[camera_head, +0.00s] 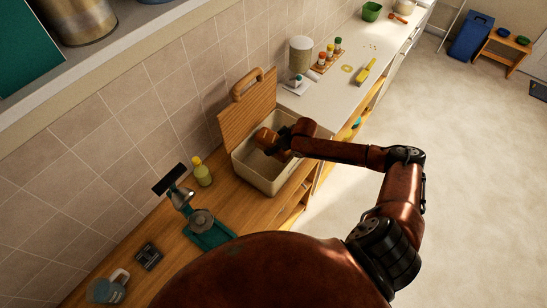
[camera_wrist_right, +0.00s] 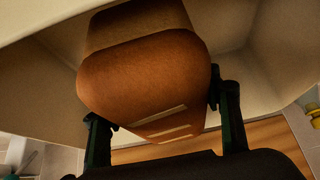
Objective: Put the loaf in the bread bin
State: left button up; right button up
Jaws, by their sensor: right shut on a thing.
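The bread bin (camera_head: 264,180) is a cream box on the wooden counter, with its slatted wooden lid (camera_head: 247,103) standing open against the wall side. The brown loaf (camera_head: 265,139) is at the bin's open top, in its far part. My right gripper (camera_head: 277,147) is shut on the loaf. In the right wrist view the loaf (camera_wrist_right: 145,80) sits between the two dark fingers, with pale bin walls (camera_wrist_right: 270,45) around it. I cannot tell whether the loaf touches the bin floor. My left gripper is not in view.
A yellow bottle (camera_head: 202,173) and a teal device with a metal pan (camera_head: 205,226) stand left of the bin. A paper roll (camera_head: 300,56) and spice rack (camera_head: 325,60) stand beyond the bin.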

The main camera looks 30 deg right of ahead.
aim_at(274, 159)
notch_tip(274, 159, down, 7)
jog(key=shift+f+p, duration=0.2)
jog(key=shift+p, duration=0.1)
jog(key=o, duration=1.4)
jog(key=shift+s, duration=0.1)
jog(key=shift+o, duration=0.2)
jog(key=b+v, duration=0.1)
jog(key=v, duration=1.1)
